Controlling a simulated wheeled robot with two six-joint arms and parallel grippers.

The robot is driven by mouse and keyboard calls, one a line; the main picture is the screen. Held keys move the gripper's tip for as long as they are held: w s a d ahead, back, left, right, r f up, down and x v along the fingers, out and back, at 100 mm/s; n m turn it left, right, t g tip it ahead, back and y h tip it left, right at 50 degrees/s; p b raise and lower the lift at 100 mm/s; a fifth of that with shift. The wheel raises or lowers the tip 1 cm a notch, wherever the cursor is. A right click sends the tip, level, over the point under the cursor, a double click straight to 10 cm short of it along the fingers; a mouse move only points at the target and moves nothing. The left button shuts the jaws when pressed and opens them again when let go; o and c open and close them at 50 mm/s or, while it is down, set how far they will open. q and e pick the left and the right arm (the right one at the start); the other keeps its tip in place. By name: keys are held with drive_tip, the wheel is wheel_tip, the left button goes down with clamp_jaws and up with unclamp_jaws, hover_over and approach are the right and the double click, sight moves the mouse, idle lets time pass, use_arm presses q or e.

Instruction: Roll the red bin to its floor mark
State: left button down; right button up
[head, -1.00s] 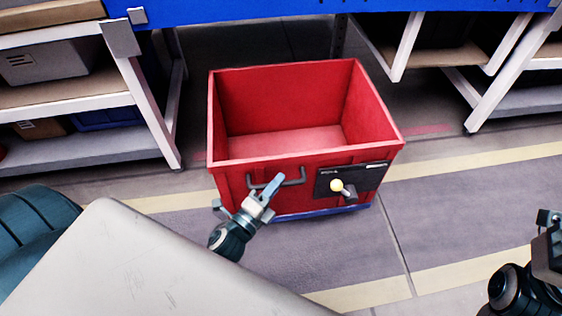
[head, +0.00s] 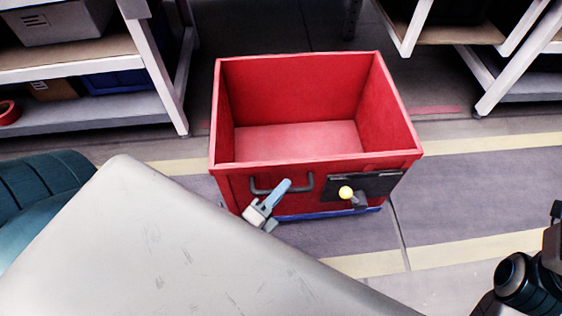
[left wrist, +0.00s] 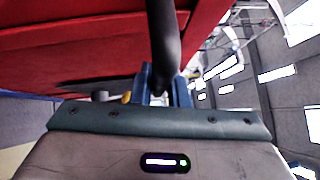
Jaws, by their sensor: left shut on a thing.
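The red bin (head: 318,210) stands on the floor in the middle of the head view, open at the top and empty inside. My left gripper (head: 279,194) is at the handle. In the left wrist view, the gripper (left wrist: 164,92) is shut on the dark handle bar (left wrist: 163,40), with the red wall of the bin (left wrist: 75,45) beside it.
Shelving with boxes (head: 80,18) stands at the back left, and more shelving (head: 520,88) at the back right. Pale yellow stripes (head: 475,243) border a grey floor lane. Floor right of the bin is clear.

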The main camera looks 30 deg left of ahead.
use_arm(q)
drive_tip(key=c, duration=1.4)
unclamp_jaws()
drive_tip(key=shift+s, duration=0.15)
drive_tip(key=v, duration=1)
drive_tip(key=shift+s, duration=0.3)
drive_tip(key=shift+a, duration=0.15)
drive_tip(key=shift+a, duration=0.1)
